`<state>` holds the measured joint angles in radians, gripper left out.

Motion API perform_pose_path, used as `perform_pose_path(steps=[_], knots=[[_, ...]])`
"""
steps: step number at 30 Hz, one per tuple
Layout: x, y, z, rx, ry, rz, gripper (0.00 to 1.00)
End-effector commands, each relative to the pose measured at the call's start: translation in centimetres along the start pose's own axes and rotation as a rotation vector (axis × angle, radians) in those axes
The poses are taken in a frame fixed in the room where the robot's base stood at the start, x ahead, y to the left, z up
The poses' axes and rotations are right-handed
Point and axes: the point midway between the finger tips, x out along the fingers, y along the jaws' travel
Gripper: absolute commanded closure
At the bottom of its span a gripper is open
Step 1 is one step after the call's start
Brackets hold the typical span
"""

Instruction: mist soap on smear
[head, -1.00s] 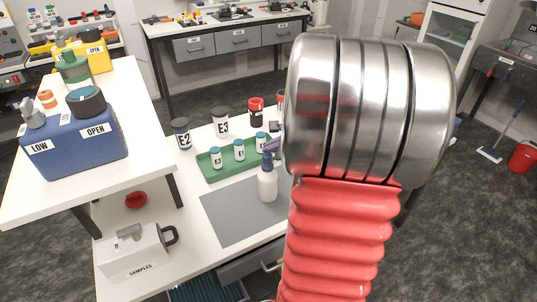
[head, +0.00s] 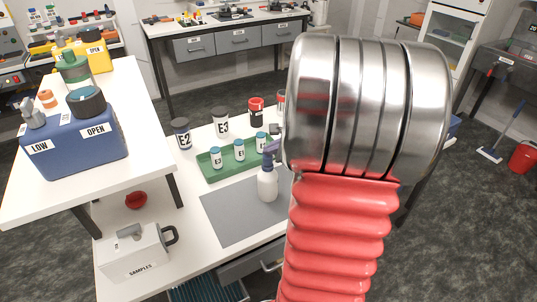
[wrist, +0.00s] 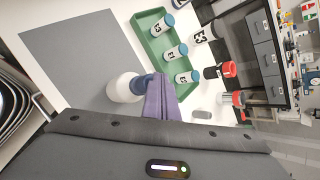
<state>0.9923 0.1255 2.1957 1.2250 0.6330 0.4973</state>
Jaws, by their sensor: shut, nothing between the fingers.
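My gripper is shut with nothing held. No smear can be made out on the visible surfaces.
A green tray (head: 207,172) holds several small blue-capped vials. Larger labelled jars (head: 221,122) stand behind it. A grey SAMPLES box (head: 135,252) and a red knob (head: 136,200) are at the left. A raised white shelf (head: 150,135) carries a blue bath (head: 75,145). The mat's left part is clear.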

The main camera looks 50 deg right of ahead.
Motion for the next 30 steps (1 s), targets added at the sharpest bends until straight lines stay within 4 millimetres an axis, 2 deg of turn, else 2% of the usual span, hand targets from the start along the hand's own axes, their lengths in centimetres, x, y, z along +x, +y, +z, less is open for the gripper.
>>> perform_pose_path(steps=[18, 30], knots=[[-1.4, -1.0, 0.9, 0.0, 0.001, -0.001, 1.0], [-1.5, -1.1, 1.1, 0.0, 0.0, -0.001, 1.0]])
